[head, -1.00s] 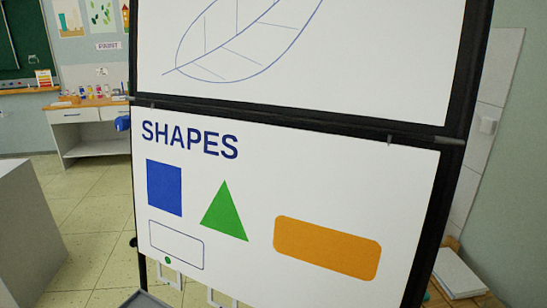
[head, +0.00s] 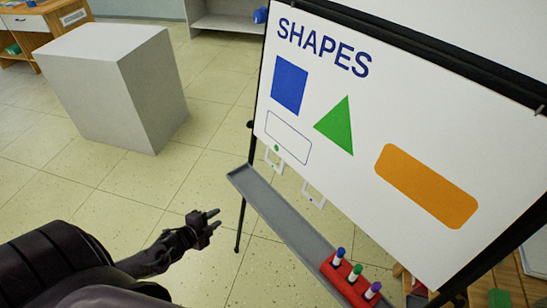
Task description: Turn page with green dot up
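The SHAPES page (head: 345,88) hangs on the black-framed easel at the right of the head view. It shows a blue square, a green triangle, an orange rounded bar and an outlined box. A small green dot (head: 277,148) sits at its lower left edge, just above a white frame-like tab (head: 273,159). A second white tab (head: 314,194) hangs farther right along the lower edge. My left gripper (head: 217,218) is empty, its two fingers slightly apart. It is below and left of the dot, apart from the page. My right gripper is out of view.
A grey easel tray (head: 290,225) runs below the page. A red holder (head: 349,283) with blue, green and purple-topped markers stands on it. A grey block (head: 115,85) stands at the upper left. Floor between block and easel is clear.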

